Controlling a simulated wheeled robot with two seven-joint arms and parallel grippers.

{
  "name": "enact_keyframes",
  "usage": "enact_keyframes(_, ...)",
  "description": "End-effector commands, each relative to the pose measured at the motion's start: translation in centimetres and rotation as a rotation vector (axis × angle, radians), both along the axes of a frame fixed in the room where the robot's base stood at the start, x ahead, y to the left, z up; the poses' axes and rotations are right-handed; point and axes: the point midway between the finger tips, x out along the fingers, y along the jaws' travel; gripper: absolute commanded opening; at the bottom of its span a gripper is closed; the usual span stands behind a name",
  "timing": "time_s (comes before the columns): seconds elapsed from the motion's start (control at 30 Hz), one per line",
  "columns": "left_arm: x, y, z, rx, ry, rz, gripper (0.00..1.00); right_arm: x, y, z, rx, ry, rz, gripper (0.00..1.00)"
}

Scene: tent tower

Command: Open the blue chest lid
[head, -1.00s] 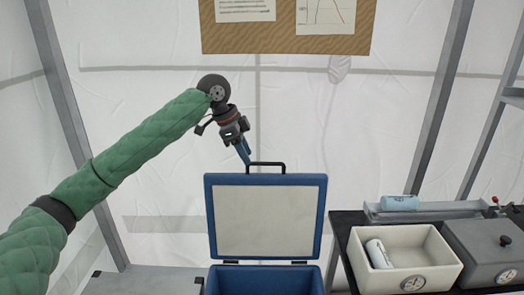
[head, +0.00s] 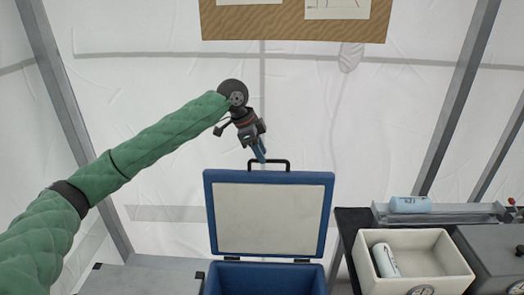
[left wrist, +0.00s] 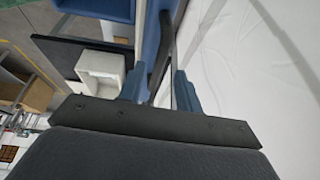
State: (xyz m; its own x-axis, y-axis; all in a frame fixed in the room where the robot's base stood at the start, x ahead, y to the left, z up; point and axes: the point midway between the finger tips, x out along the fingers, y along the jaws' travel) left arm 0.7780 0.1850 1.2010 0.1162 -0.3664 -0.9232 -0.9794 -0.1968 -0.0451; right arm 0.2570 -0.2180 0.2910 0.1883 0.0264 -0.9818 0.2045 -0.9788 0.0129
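The blue chest (head: 265,280) stands at the bottom middle of the head view. Its lid (head: 209,215) is raised, standing roughly upright on its hinges with the pale inner panel facing me. A black handle (head: 285,163) sticks up from the lid's top edge. My left gripper (head: 261,158) points down at the handle's left part. In the left wrist view, its two blue fingers (left wrist: 160,88) are apart, with the dark handle bar (left wrist: 166,48) showing in the gap between them. I cannot tell whether they touch it. My right gripper is not in view.
To the right, a dark table (head: 346,222) carries a cream bin (head: 433,257) with a pale bottle (head: 385,260) inside. A grey lidded box (head: 492,250) stands beside it. A blue cylinder (head: 410,205) lies on a metal rail behind. Tent walls and grey poles are at the back.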

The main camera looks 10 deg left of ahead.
Motion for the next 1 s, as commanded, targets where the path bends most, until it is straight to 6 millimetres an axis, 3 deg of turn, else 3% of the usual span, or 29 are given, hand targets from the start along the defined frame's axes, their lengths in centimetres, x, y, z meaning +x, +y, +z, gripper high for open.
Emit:
enact_keyframes(0.47, 0.11, -0.48, -1.21, -0.001, 0.001, 0.000, 0.34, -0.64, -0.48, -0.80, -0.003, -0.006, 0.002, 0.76)
enact_keyframes(0.67, 0.11, -0.48, -1.19, -0.001, 0.001, 0.000, 0.00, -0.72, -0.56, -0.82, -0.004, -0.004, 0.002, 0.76)
enact_keyframes(1.0, -0.86, -0.65, -1.11, 0.007, -0.022, -0.002, 0.00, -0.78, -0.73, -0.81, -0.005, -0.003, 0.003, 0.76)
